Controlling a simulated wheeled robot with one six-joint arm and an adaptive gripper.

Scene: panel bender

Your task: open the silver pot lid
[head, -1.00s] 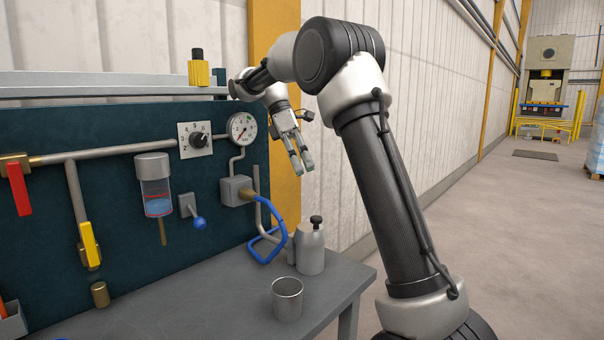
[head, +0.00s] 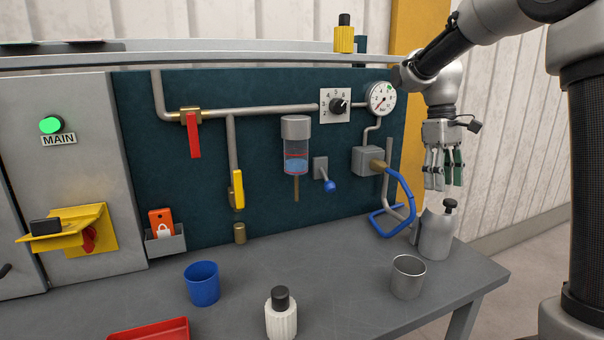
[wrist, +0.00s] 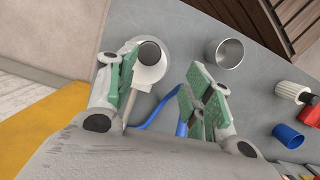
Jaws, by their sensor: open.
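The silver pot (head: 435,237) stands upright at the right end of the grey bench, beside the blue hose. Its lid has a black knob (head: 450,204) on top and looks closed. In the wrist view the pot (wrist: 148,73) shows from above, with the black knob (wrist: 150,52) near the left finger. My gripper (head: 443,186) points down just above the knob, open and empty. The wrist view shows its green-padded fingers (wrist: 160,85) spread apart, with the knob beyond their tips. I cannot tell whether the knob lies exactly between them.
An open silver cup (head: 408,283) stands in front of the pot. A white bottle with a black cap (head: 281,318), a blue cup (head: 202,285) and a red tray (head: 150,330) are further left. The gauge (head: 381,98) and blue hose (head: 402,186) are close to my gripper.

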